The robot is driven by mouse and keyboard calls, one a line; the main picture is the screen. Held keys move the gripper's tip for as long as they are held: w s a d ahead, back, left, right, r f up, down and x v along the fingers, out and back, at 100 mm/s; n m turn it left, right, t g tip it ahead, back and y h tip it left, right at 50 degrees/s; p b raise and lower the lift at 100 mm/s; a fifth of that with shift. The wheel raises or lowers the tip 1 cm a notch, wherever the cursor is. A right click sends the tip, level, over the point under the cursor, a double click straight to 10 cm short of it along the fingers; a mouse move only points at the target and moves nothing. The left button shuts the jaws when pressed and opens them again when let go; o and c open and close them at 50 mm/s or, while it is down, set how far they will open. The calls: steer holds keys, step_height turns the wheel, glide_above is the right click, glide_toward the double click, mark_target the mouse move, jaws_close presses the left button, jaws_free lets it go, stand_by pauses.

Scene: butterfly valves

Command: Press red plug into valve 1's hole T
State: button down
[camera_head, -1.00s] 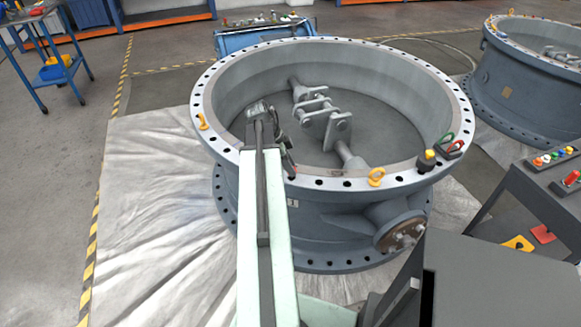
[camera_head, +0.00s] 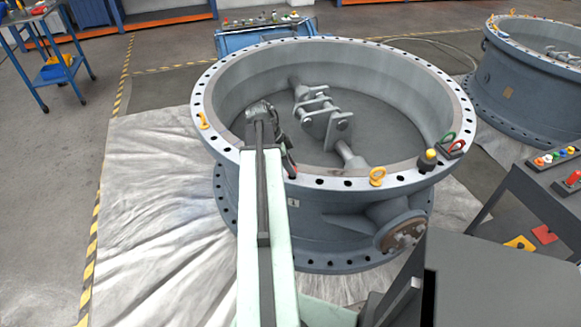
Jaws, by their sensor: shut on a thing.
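The large round grey valve (camera_head: 322,183) in the middle has a flange ring with many dark bolt holes; a small label marks its front wall. My gripper (camera_head: 292,170) is at the near side of the flange, at the end of my arm. It is shut on the red plug (camera_head: 293,175), of which only a small red bit shows at the flange's inner edge. The plug's tip and the hole under it are too small to make out, so I cannot tell how deep it sits. Letters by the holes are not readable.
A dark cart (camera_head: 545,195) with plugs is at right. A second valve (camera_head: 530,80) stands behind.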

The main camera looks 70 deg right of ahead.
steer(key=shift+f, duration=0.15)
steer(key=shift+f+b, duration=0.6)
steer(key=shift+b, duration=0.15)
steer(key=shift+f, duration=0.2)
stand_by(0.6)
steer(key=shift+f+b, duration=0.3)
steer(key=shift+b, duration=0.2)
steer(key=shift+c, duration=2.2)
jaws_free()
steer(key=shift+r, duration=0.1)
step_height(320, 180, up, 6)
steer(key=p, duration=0.6)
steer(key=shift+w, duration=0.15)
